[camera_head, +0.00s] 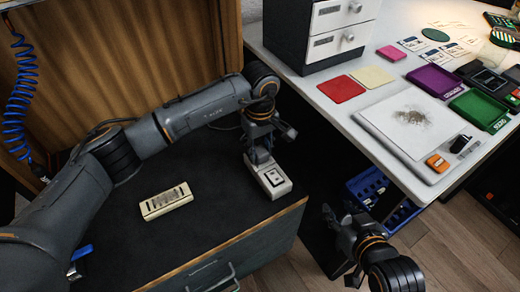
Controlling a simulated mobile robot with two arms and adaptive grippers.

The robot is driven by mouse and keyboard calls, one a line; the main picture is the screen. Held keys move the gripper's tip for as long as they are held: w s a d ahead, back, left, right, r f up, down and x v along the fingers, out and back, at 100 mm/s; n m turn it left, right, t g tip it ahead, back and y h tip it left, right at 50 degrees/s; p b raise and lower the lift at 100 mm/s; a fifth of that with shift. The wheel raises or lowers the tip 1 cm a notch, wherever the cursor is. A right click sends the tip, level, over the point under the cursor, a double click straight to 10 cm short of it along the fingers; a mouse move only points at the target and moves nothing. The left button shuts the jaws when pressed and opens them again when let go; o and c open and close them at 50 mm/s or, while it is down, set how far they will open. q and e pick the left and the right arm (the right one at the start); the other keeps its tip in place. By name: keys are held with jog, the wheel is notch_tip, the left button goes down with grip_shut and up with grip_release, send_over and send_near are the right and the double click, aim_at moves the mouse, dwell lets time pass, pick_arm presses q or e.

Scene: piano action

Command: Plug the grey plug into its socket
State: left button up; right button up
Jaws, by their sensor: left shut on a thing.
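My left gripper (261,159) points down at the far end of a white box (275,183) with a black-framed face. The box stands near the right edge of the dark cabinet top. The gripper is shut on a small grey thing, probably the grey plug, which its fingers mostly hide. I cannot tell whether the plug touches the box or sits in it. My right gripper (335,217) is to the right of the cabinet, over the gap, away from the box. Its fingers are too dark and small to tell open from shut.
A cream slotted block (166,201) lies on the cabinet top (215,225), left of the white box. A wooden panel stands behind. On the right, a white table (345,108) carries a drawer unit (337,45), coloured trays and cards. A blue crate (368,187) is below it.

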pick_arm(q)
jog(key=shift+f, duration=0.1)
pick_arm(e)
jog(key=shift+w+a+r, duration=0.15)
jog(key=shift+w+r, duration=0.2)
dwell(0.5)
jog(key=shift+w+r+t, duration=0.15)
jog(key=shift+t, duration=0.25)
pick_arm(q)
jog(key=shift+f, duration=0.15)
pick_arm(e)
jog(key=shift+w+a+r, duration=0.2)
jog(key=shift+r, duration=0.1)
pick_arm(q)
jog(key=o, duration=1.2)
pick_arm(e)
jog(key=shift+r, duration=0.1)
pick_arm(q)
notch_tip(320, 180, up, 12)
jog(key=shift+r, duration=0.1)
